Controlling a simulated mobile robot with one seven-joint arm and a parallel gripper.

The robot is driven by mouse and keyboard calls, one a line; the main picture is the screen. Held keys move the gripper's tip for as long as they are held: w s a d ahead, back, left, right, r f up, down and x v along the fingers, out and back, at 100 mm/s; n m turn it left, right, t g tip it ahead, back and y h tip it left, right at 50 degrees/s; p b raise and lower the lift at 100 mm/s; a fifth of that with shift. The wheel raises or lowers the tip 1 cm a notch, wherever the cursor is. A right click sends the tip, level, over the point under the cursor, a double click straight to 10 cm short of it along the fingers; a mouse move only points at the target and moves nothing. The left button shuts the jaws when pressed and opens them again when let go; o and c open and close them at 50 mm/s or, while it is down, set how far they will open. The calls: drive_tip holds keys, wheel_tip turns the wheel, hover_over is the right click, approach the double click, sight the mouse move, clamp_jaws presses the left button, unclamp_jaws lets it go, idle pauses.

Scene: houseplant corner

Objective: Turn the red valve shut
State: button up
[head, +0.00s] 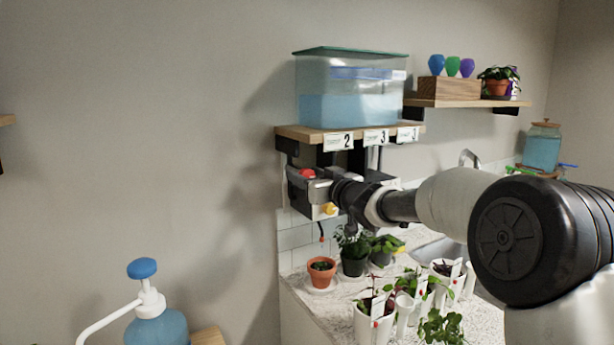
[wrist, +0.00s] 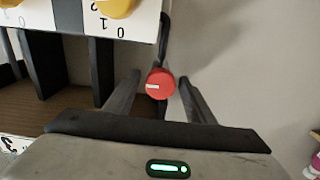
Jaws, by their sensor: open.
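The red valve (wrist: 161,84) is a round red knob with a short pale mark on its face. In the wrist view it sits between the two fingers of my gripper (wrist: 159,78), which are open on either side with a visible gap at each. In the head view the red valve (head: 307,173) shows at the left side of the unit under the shelf, with my gripper (head: 317,186) reaching it from the right. My gripper partly hides the unit there. Whether a finger touches the valve cannot be told.
A white panel (wrist: 75,22) with yellow knobs (wrist: 115,6) is close beside the fingers. Above is a wooden shelf (head: 300,133) carrying a water tank (head: 350,108). Potted plants (head: 321,271) stand on the counter below. The wall left of the unit is clear.

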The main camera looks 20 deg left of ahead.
drive_tip(key=shift+c, duration=0.5)
drive_tip(key=c, duration=0.9)
drive_tip(key=shift+n, duration=0.3)
drive_tip(key=n+b, duration=0.1)
drive_tip(key=n, duration=0.2)
drive_tip(key=shift+f+n+b, duration=0.15)
drive_tip(key=shift+n+b, duration=0.15)
drive_tip(key=shift+n, duration=0.1)
drive_tip(key=n+b, duration=0.2)
drive_tip(key=n, duration=0.2)
drive_tip(key=shift+s+a, duration=0.1)
drive_tip(key=shift+s, duration=0.05)
drive_tip(key=n+b, duration=0.2)
drive_tip(key=n, duration=0.3)
drive_tip(key=shift+f, duration=0.15)
drive_tip(key=shift+n+b, duration=1)
drive_tip(key=shift+n, duration=1.2)
